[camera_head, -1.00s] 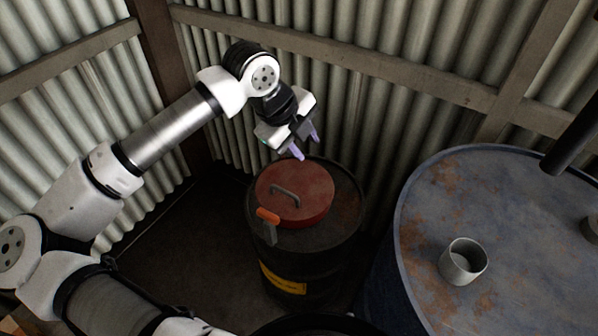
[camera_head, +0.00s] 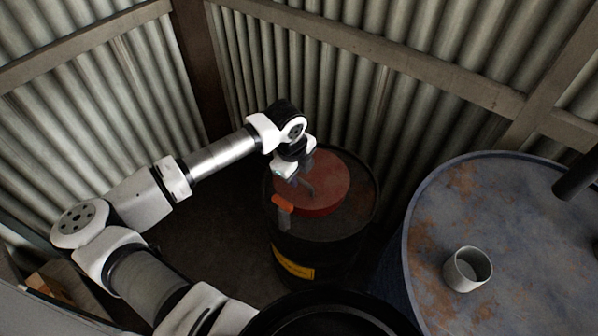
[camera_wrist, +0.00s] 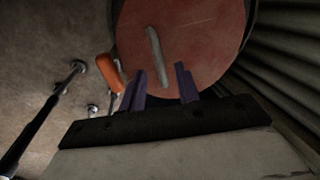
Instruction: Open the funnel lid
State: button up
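The funnel lid is a round red disc (camera_head: 327,187) on top of a black drum (camera_head: 345,232) with a yellow label. In the wrist view the red lid (camera_wrist: 205,38) fills the upper middle, with its grey bar handle (camera_wrist: 156,55) running lengthwise. An orange-gripped lever (camera_head: 284,203) stands at the drum's near left edge; its orange end also shows in the wrist view (camera_wrist: 109,72). My gripper (camera_wrist: 163,82) is open, its two purple fingers apart over the lid, near the handle's lower end. Nothing is visibly held. In the head view the fingertips are hard to make out.
A rusty blue drum (camera_head: 440,215) stands at the right with a grey metal cup (camera_head: 467,269) on it. Corrugated walls (camera_head: 350,95) close in behind the black drum. Dark floor (camera_head: 205,235) is open to its left.

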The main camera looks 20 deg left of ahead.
jog(key=shift+w+d+f, duration=0.1)
jog(key=shift+w+f, duration=0.05)
jog(key=shift+f, duration=0.75)
jog(key=shift+c, duration=0.3)
grip_shut()
